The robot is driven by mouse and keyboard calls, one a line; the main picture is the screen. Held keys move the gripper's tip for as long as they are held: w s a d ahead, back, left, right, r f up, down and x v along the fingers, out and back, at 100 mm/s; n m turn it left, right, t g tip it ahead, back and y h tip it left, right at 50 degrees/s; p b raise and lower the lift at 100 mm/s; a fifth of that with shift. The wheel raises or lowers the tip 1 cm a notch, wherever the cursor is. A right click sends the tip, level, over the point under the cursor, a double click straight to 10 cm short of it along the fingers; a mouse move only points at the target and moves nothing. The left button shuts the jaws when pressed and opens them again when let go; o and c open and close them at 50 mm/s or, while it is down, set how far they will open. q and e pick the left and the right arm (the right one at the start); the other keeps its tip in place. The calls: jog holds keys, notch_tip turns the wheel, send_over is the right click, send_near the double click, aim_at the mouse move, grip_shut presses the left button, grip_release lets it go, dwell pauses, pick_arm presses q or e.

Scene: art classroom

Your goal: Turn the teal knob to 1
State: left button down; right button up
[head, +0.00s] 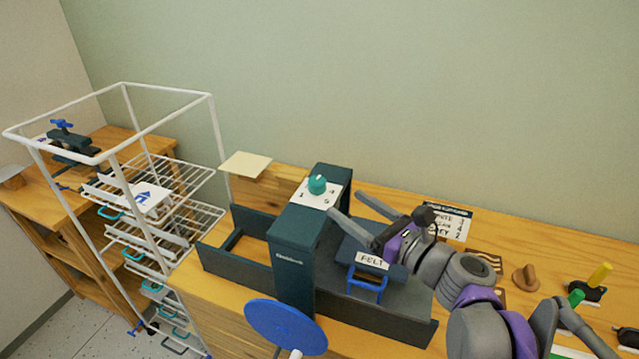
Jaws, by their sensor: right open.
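The teal knob (317,183) sits on a white dial plate (318,202) on top of the dark green press housing (297,250). A "1" shows on the left of the plate; the other marks and the knob's pointer are too small to read. My right gripper (346,203) reaches in from the right with its two fingers spread and empty. Its tips are just right of the dial plate, and no contact with the knob shows. My left gripper is not in view.
The press has a blue wheel (286,326) in front and a blue-handled block labelled FELT (370,262) on its bed. A white wire rack (211,130) stands left. A printed card (452,222), brown stamp (525,278) and colored-handled tools lie on the wooden table at right.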

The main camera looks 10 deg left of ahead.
aim_at(323, 187)
jog(key=x, duration=1)
jog(key=shift+w+a, duration=0.15)
jog(key=shift+w, duration=0.05)
grip_shut()
